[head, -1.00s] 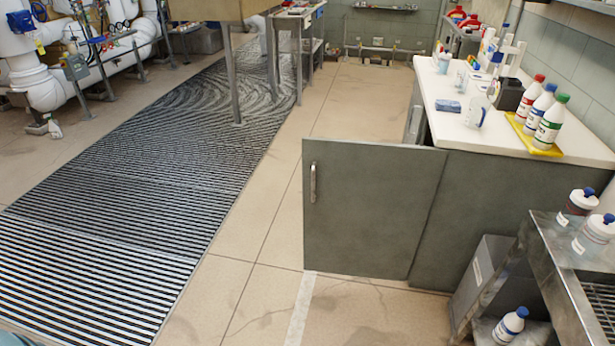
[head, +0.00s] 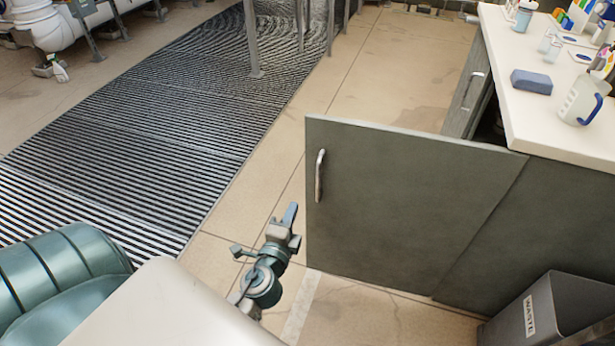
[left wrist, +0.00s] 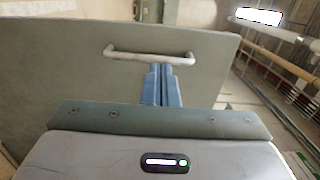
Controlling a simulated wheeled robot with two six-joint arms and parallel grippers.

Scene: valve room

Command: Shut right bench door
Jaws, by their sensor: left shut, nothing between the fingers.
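The grey bench door (head: 400,200) stands wide open, swung out from the end of the bench (head: 560,205). Its metal bar handle (head: 319,176) is near the door's free left edge. My left gripper (head: 290,216) is in front of the door, just left of and below the handle in the head view. In the left wrist view the shut blue fingers (left wrist: 160,84) point at the door panel (left wrist: 60,70), with their tips close to the handle (left wrist: 150,56). I cannot tell whether they touch it. Nothing is between the fingers. My right gripper is not in view.
A second bench door with a handle (head: 476,90) stands farther back, partly open. The white benchtop (head: 540,110) holds a blue-grey sponge (head: 531,82) and a jug (head: 582,98). A grey waste bin (head: 550,312) stands at the lower right. Floor left of the door is clear.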

